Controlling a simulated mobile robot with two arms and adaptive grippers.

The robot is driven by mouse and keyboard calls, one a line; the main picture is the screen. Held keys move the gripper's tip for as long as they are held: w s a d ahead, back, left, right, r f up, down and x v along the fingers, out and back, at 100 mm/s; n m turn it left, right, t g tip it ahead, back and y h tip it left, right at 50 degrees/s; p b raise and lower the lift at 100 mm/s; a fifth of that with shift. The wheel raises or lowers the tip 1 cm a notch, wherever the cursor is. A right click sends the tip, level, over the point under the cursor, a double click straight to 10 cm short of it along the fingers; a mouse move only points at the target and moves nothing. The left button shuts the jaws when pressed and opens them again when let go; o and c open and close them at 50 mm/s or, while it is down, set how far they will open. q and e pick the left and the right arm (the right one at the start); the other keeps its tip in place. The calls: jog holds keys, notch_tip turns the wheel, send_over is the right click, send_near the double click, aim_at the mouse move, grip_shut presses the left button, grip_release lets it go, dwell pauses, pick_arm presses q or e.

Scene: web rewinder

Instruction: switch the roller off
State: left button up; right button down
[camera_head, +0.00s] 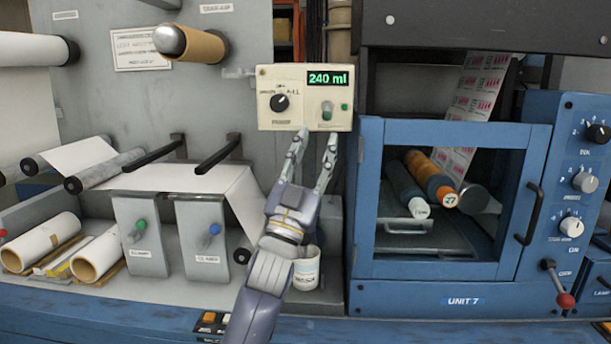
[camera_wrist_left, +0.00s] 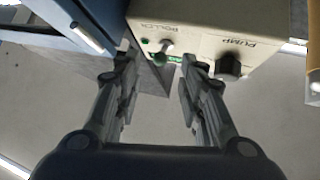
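A cream control box (camera_head: 305,119) is mounted at the back centre. Its green display (camera_head: 328,79) reads 240 ml. The roller switch (camera_head: 327,110) is a small lever on the right half of its face, with a small green lamp (camera_head: 344,107) beside it. In the wrist view the roller switch (camera_wrist_left: 166,46) appears by the ROLLER label. I cannot tell its setting for sure. My left gripper (camera_head: 317,138) is open and empty, just below the box, fingers pointing up at it. In the wrist view the open fingers (camera_wrist_left: 158,64) lie either side of the switch, apart from it.
A black pump knob (camera_head: 279,102) sits left of the switch on the same face. A blue cabinet (camera_head: 450,299) with a windowed door stands close on the right. A white cup (camera_head: 306,270) stands beside my left arm. Paper rolls (camera_head: 97,255) lie at left.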

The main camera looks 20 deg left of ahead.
pick_arm(q)
jog(key=v, duration=0.7)
dwell(0.3)
